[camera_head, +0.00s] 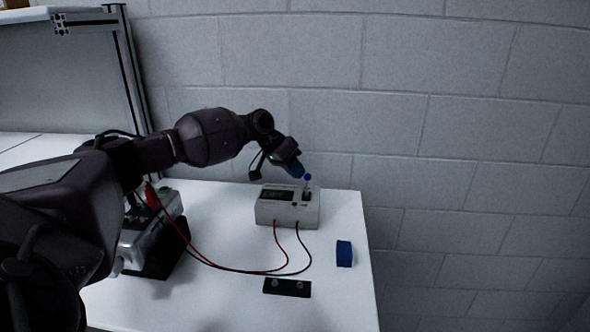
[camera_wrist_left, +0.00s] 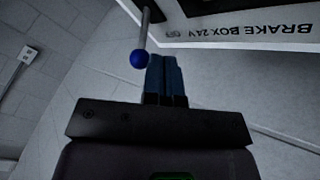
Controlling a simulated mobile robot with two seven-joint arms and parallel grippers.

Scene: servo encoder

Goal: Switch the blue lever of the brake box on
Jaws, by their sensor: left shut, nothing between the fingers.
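The brake box (camera_head: 287,208) is a light grey box near the back of the white table, with a dark display on top. Its blue-tipped lever (camera_head: 307,178) stands up at the right end of the top. In the left wrist view the lever's blue ball (camera_wrist_left: 138,57) sits on a metal rod, just left of the fingers; I cannot tell if they touch. The lettering "BRAKE BOX 24V" (camera_wrist_left: 263,30) shows upside down there. My left gripper (camera_head: 299,171) is shut and empty beside the lever, and its blue fingers show in the left wrist view (camera_wrist_left: 164,75). My right gripper is not in view.
Red and black cables run from the box to a grey metal device (camera_head: 150,232) at left, partly hidden by my arm. A block wall stands behind.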

